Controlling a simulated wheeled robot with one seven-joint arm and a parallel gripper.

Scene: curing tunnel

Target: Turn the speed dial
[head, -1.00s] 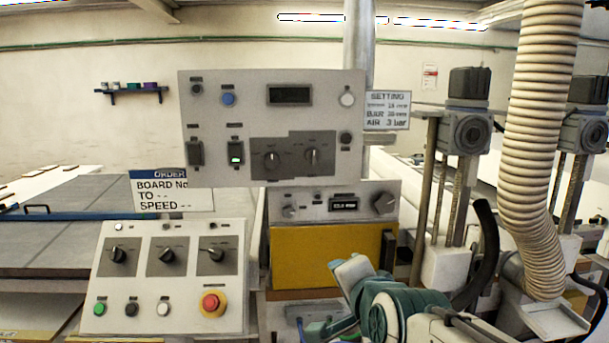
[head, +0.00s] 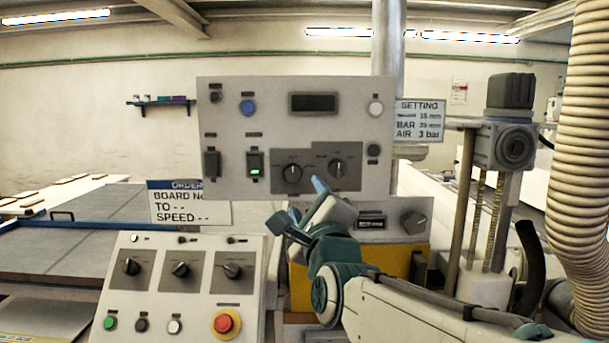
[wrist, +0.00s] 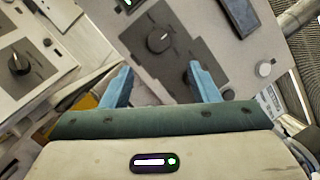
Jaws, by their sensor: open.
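The upper grey panel (head: 225,130) carries two black dials on dark plates, a left dial (head: 293,173) and a right dial (head: 338,168). Their labels are too small to read, so I cannot tell which is the speed dial. My gripper (head: 306,200) is open and empty, just below these dials in the head view. In the wrist view my blue fingers (wrist: 162,82) are spread apart, and a black dial (wrist: 159,40) on a dark plate lies beyond the gap, apart from them. The gripper partly hides the box below the panel.
A sloped lower panel (head: 190,300) with three dials and a red stop button (head: 226,323) stands at left. A box with a small display (head: 371,222) and a knob (head: 414,222) sits under the upper panel. A ribbed hose (head: 590,150) hangs at right.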

